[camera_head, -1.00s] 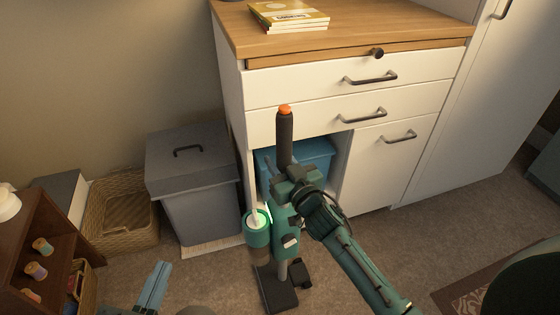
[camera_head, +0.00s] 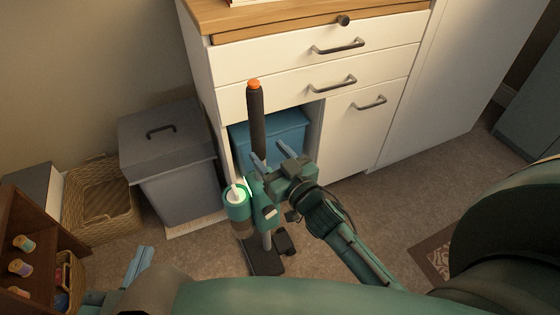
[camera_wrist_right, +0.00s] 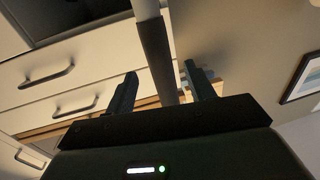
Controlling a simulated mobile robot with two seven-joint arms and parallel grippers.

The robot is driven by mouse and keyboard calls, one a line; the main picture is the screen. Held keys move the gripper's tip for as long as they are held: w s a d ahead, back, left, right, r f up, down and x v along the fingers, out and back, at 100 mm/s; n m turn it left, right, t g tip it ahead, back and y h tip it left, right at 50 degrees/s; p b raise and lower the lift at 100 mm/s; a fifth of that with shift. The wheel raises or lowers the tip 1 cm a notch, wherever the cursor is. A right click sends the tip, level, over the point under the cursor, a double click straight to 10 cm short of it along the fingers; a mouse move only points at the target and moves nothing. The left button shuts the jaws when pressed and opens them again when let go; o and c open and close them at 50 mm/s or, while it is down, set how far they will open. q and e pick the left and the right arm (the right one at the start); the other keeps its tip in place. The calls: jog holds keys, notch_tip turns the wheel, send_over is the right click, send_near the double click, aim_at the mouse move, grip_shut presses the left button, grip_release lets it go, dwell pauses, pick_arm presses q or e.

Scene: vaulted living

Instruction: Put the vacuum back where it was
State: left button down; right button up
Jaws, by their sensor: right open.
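The stick vacuum stands upright on the carpet in front of the white cabinet, with a dark handle (camera_head: 256,120) tipped in orange, a teal body with a lit green ring (camera_head: 237,202) and a flat dark floor head (camera_head: 264,258). My right gripper (camera_head: 273,153) is open beside the lower handle. In the right wrist view the vacuum's tube (camera_wrist_right: 156,50) shows between the spread fingers (camera_wrist_right: 162,92); I cannot tell whether they touch it. Part of my left gripper (camera_head: 140,266) shows at the lower left, away from the vacuum; its jaw state is unclear.
The white cabinet (camera_head: 290,63) has drawers and an open niche holding a blue bin (camera_head: 285,128). A grey lidded bin (camera_head: 170,150) stands left of the vacuum, with a wicker basket (camera_head: 105,205) and a brown shelf (camera_head: 30,235) further left.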

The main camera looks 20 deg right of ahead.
jog(key=shift+s+d, duration=0.2)
jog(key=shift+s, duration=0.85)
jog(key=shift+s+d, duration=0.2)
jog(key=shift+s, duration=0.85)
